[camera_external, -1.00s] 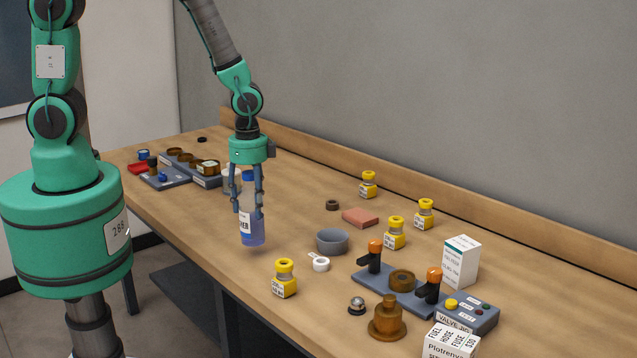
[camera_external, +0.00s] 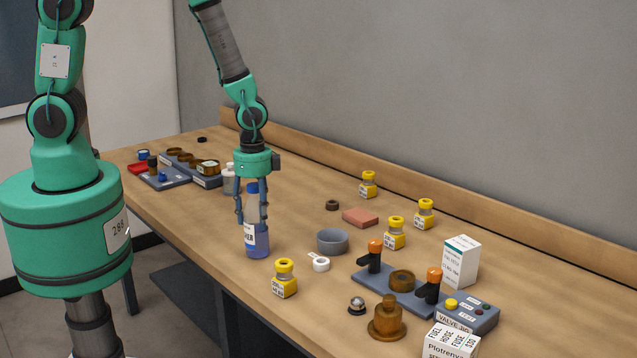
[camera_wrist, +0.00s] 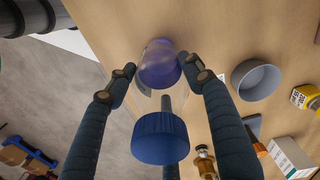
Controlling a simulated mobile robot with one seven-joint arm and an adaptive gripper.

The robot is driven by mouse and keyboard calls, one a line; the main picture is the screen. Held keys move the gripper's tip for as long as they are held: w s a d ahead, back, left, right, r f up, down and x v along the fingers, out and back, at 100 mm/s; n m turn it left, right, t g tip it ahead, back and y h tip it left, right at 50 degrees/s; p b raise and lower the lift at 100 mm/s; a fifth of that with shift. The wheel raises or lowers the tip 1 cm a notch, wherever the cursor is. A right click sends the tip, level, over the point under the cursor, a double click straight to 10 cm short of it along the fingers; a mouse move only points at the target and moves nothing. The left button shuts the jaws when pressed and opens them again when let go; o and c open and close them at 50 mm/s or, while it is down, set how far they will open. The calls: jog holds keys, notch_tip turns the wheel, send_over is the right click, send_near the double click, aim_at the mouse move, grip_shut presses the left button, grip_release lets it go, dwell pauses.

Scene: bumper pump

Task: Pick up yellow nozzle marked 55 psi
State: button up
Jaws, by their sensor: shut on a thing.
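Several yellow nozzles with white labels stand on the table in the external view: one at the front (camera_external: 284,279), one in the middle (camera_external: 395,234), one to the right (camera_external: 425,214) and one at the back (camera_external: 369,184). Their markings are too small to read, so I cannot tell which is 55 psi. A yellow nozzle (camera_wrist: 309,97) also shows at the right edge of the wrist view. My gripper (camera_external: 252,224) is shut on a blue-capped bottle (camera_external: 257,242), upright near the table's front edge. The bottle's cap (camera_wrist: 160,137) shows between my fingers in the wrist view.
A grey bowl (camera_external: 332,241) and a white ring (camera_external: 321,264) lie right of the bottle. A valve board with orange-topped handles (camera_external: 375,248), a brass part (camera_external: 387,322) and white boxes (camera_external: 461,262) fill the right. A red block (camera_external: 360,217) lies behind the bowl.

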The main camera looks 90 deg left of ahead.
aim_at(254, 185)
jog(key=shift+f, duration=0.2)
jog(key=o, duration=1.4)
jog(key=shift+r, duration=0.1)
notch_tip(254, 185, up, 12)
jog(key=shift+r, duration=0.1)
dwell(0.4)
jog(key=shift+r, duration=0.1)
